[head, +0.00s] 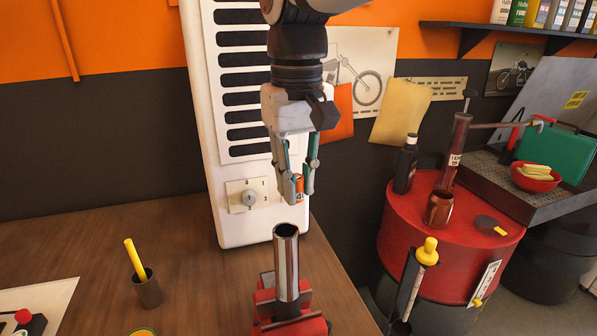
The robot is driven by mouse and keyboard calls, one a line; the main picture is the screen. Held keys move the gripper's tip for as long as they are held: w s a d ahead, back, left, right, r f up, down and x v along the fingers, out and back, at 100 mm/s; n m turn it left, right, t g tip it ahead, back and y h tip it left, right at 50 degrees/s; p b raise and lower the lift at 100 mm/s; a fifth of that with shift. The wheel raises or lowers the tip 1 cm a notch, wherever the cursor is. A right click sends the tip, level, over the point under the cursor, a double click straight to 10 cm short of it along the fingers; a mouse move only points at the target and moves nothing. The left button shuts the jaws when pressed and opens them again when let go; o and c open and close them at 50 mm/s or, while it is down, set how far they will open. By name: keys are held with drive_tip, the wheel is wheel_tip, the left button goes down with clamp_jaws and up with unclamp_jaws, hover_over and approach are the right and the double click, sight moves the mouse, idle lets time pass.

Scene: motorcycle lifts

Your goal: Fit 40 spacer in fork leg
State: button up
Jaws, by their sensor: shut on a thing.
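My gripper (294,201) points down from the top of the head view and is shut on a small orange spacer (300,184). A dark mark, possibly part of a number, shows on the spacer, but most of it is hidden by the fingers. The fork leg (286,262) is a shiny metal tube standing upright with its open top facing up. It is held in a red vise-like clamp (263,299) on the wooden bench. The gripper and spacer are above the tube's mouth in the picture, apart from it.
A white louvred cabinet (200,100) with a dial stands close behind the gripper. A dark cup (149,290) with a yellow-handled tool is at left. A red drum (400,215) with a bottle, a can and a pump stands at right.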

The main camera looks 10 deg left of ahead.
drive_tip(key=shift+n, duration=0.4)
drive_tip(key=shift+s+a+f+b, duration=0.15)
drive_tip(key=shift+s+f+b, duration=0.25)
drive_tip(key=shift+s, duration=0.25)
drive_tip(key=shift+s+a+f+b, duration=0.1)
drive_tip(key=shift+s+f+b, duration=0.25)
drive_tip(key=shift+s, duration=0.3)
drive_tip(key=shift+s+a+f+b, duration=0.15)
drive_tip(key=shift+s+f+b, duration=0.25)
drive_tip(key=shift+s, duration=0.25)
drive_tip(key=shift+s+d+r+p, duration=0.1)
drive_tip(key=shift+s+d+p, duration=0.1)
drive_tip(key=shift+p, duration=0.15)
drive_tip(key=shift+f, duration=0.85)
drive_tip(key=o, duration=1.3)
